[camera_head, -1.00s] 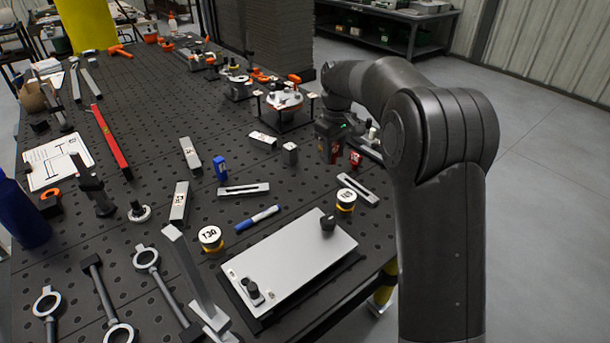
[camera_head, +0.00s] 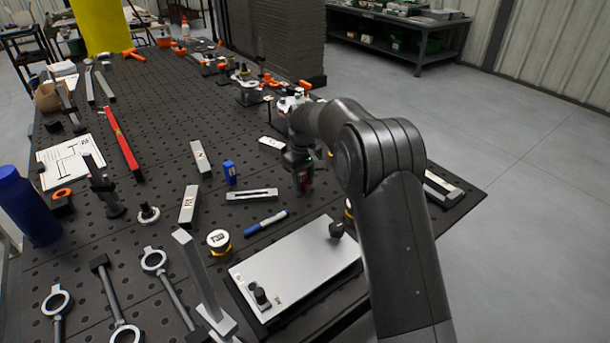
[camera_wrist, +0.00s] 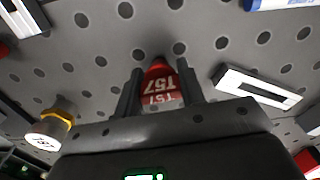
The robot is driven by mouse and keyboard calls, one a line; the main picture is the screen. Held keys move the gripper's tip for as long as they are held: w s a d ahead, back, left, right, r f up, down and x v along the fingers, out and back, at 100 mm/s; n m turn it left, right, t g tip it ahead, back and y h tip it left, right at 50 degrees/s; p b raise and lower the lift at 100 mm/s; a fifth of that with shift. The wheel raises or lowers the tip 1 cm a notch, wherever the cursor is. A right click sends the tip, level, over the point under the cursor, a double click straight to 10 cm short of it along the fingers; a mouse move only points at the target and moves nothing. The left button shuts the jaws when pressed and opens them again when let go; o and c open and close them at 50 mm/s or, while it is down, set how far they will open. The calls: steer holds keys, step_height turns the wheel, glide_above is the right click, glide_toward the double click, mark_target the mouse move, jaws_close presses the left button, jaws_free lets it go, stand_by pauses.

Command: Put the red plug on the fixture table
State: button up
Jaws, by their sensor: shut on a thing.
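The red plug (camera_wrist: 160,85) is between the two fingers of my gripper (camera_wrist: 158,92) in the wrist view, with white "157" lettering on it. My gripper is shut on it. In the head view my gripper (camera_head: 303,180) points down over the fixture table (camera_head: 165,110), a dark perforated top, near the slotted grey bar. The perforated top fills the background of the wrist view. I cannot tell whether the plug touches the table.
A silver plate (camera_head: 295,270) with black knobs is at the front. Bare table lies between the slotted bar and my gripper.

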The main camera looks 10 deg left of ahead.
mark_target(304, 182)
steer(key=shift+f, duration=0.2)
steer(key=o, duration=1)
step_height(304, 182, up, 11)
steer(key=shift+s, duration=0.2)
